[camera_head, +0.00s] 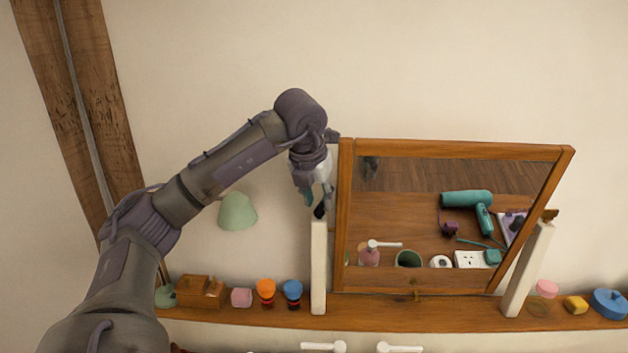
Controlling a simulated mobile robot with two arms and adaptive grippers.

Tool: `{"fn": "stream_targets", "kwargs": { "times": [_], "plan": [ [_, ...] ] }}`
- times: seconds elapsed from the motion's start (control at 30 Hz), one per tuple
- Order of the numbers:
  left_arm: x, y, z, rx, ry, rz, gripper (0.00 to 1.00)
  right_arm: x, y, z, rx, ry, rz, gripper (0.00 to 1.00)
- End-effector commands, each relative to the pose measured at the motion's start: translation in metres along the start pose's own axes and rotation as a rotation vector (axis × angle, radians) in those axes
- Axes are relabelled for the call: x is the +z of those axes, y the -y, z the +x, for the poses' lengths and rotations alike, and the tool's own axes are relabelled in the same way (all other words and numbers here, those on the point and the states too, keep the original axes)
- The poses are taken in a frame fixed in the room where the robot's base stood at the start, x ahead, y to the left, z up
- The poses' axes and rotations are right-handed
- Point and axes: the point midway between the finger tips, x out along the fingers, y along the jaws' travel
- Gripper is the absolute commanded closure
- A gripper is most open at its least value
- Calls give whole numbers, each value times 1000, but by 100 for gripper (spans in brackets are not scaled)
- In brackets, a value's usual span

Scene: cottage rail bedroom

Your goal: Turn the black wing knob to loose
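The black wing knob (319,211) shows as a small dark shape at the top of the white left post (318,265), beside the wooden mirror frame (344,220). My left gripper (316,197) points down at the knob from above, with its fingertips close to it. The gripper partly hides the knob, so I cannot tell whether they touch or how the wings are turned. The finger gap is too small to judge. The tilting mirror (420,180) stands between two white posts. My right gripper is not in view.
A wooden shelf (400,308) runs below the mirror. A wooden box (200,291), a pink block (241,297), orange (265,291) and blue-topped (292,292) items stand left; a yellow block (576,305) and blue round item (609,303) lie right. The mirror reflects a hair dryer.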

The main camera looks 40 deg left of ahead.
Motion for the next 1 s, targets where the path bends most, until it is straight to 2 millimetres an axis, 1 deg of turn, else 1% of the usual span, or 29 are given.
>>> {"fn": "stream_targets", "kwargs": {
  "times": [0.33,0.6,0.73,1.0],
  "plan": [
    [1,1,-81,-3,6,1,68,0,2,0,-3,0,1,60],
    [0,0,-102,0,2,2,68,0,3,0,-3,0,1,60],
    [0,0,-106,0,0,0,68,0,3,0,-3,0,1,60],
    [0,0,-106,0,-2,1,68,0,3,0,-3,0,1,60]
  ]
}}
